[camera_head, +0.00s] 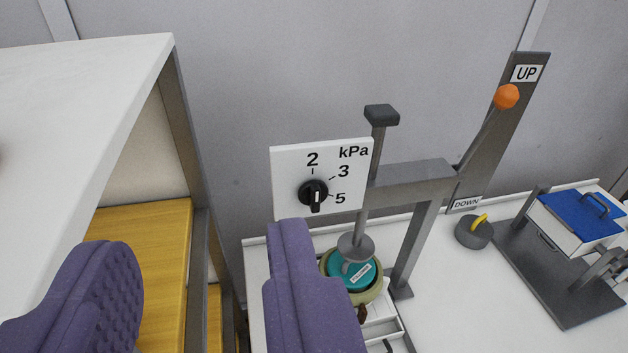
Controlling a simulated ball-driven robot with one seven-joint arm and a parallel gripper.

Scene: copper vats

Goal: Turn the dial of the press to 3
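The press has a white panel (348,184) marked kPa, with 2 at the top, 3 at upper right and 5 at right. Its black dial (314,193) sits at the lower left of the numbers. The dial's grip appears upright with its narrow end and white mark low, off the number 3; which end is the pointer is hard to tell. My gripper (201,240) is open, its two purple fingers wide apart with nothing between them. The right fingertip is just below the panel in the picture and hides the press's lower left; the left one is far left of the dial.
A white-topped table (82,75) with yellow boards beneath stands at left. The press's lever with an orange knob (507,96) is up. A teal-lidded vessel (353,273) sits under the press plate.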

